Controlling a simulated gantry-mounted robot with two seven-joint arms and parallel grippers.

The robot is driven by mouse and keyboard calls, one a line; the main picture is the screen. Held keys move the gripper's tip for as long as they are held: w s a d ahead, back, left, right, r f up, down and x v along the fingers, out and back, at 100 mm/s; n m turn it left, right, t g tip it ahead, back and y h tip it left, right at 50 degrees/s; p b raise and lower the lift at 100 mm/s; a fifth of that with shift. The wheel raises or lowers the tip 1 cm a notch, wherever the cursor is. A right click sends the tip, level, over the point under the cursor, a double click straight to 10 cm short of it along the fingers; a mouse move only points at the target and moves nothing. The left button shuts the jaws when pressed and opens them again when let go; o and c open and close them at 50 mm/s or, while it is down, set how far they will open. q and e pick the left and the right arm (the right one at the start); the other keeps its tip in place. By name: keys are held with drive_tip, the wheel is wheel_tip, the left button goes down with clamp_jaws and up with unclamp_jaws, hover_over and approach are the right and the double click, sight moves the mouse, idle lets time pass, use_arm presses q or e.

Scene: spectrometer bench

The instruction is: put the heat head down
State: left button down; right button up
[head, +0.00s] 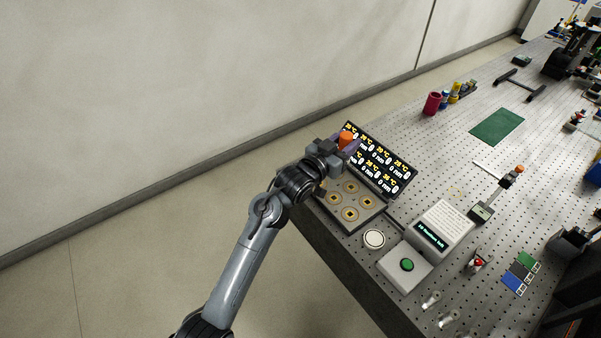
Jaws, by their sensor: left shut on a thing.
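My left gripper (343,150) is shut on an orange-topped piece (347,138), which I take to be the heat head. It is held over the far left corner of the bench, in front of the dark display panel (392,158). The lower part of the piece is hidden by the gripper. A grey block with several round gold seats (350,213) lies just below and in front of the gripper. I cannot tell whether the piece touches anything. My right gripper is not in view.
A white round pad (374,239), a box with a green button (407,264) and a small text screen (431,236) stand to the right. A red cup (432,103) and a green mat (497,127) are farther back. The perforated bench between them has free room.

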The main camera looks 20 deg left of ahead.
use_arm(q)
drive_tip(key=shift+w+a, duration=0.2)
drive_tip(key=shift+a, duration=0.1)
drive_tip(key=shift+w+a+f+b, duration=0.25)
drive_tip(key=shift+a+f+b, duration=0.15)
drive_tip(key=shift+a+f, duration=1.35)
drive_tip(key=shift+w+a+f+b, duration=0.25)
drive_tip(key=shift+a+f+b, duration=0.2)
drive_tip(key=shift+a+f, duration=1.3)
drive_tip(key=shift+w+a+f+b, duration=0.25)
drive_tip(key=shift+a+f+b, duration=0.15)
drive_tip(key=shift+a+f, duration=1.35)
drive_tip(key=shift+a+r, duration=0.1)
drive_tip(key=shift+r, duration=0.1)
drive_tip(key=shift+f, duration=0.15)
drive_tip(key=c, duration=0.6)
unclamp_jaws()
drive_tip(key=shift+c, duration=0.2)
